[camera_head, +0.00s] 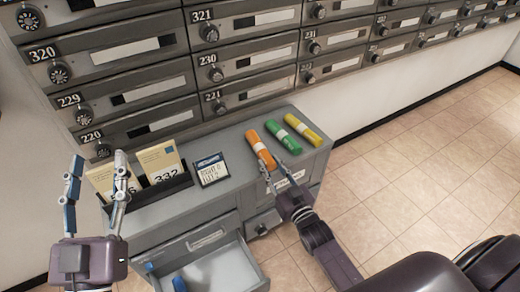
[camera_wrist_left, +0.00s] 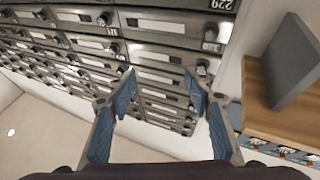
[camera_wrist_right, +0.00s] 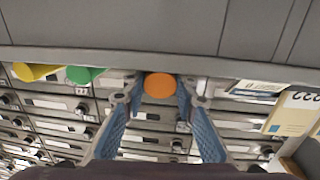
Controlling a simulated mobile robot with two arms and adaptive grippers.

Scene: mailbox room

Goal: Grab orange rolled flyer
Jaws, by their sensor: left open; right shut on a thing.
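The orange rolled flyer (camera_head: 260,147) lies on the grey cabinet top in the head view, with a white band around it. My right gripper (camera_head: 268,174) is at the flyer's near end. In the right wrist view the round orange end of the flyer (camera_wrist_right: 159,85) sits between the fingers of my right gripper (camera_wrist_right: 158,100), which are closed on its sides. My left gripper (camera_head: 97,180) is open and empty at the left, in front of the envelopes. In the left wrist view my left gripper (camera_wrist_left: 160,90) has its fingers apart with nothing between them.
A green roll (camera_head: 284,138) and a yellow roll (camera_head: 303,129) lie right of the orange one. A small framed card (camera_head: 212,170) and a holder with envelopes (camera_head: 158,160) stand to the left. An open drawer (camera_head: 226,270) juts out below. Mailboxes line the wall behind.

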